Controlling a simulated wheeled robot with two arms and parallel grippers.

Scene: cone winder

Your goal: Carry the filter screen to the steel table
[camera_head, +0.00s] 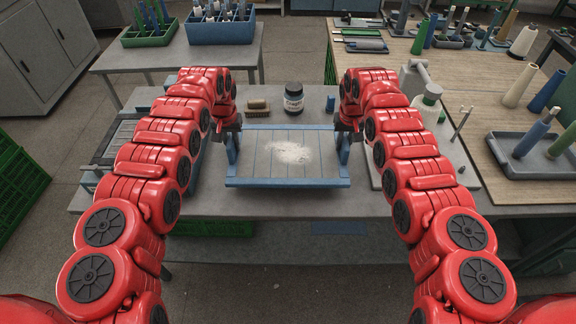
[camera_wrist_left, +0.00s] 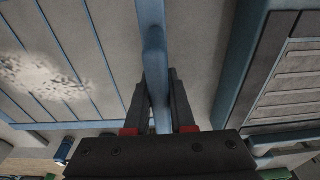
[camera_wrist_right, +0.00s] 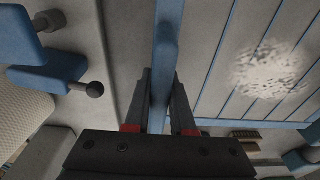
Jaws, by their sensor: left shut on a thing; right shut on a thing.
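The filter screen (camera_head: 255,170) is a blue-framed slatted grey panel with a pale patch of lint (camera_head: 291,152) near its middle. It is level over the grey table in front of me; whether it touches the top I cannot tell. My left gripper (camera_head: 233,148) is shut on the screen's left side bar, which runs between the fingers in the left wrist view (camera_wrist_left: 155,45). My right gripper (camera_head: 346,146) is shut on the right side bar, seen in the right wrist view (camera_wrist_right: 166,45). Which table is the steel one I cannot tell for sure.
A brush (camera_head: 258,106) and a dark jar (camera_head: 293,98) stand behind the screen on the grey table (camera_head: 330,203). A grey table (camera_head: 115,61) with bobbin crates is back left. A wooden table (camera_head: 462,85) holds cones and trays at right.

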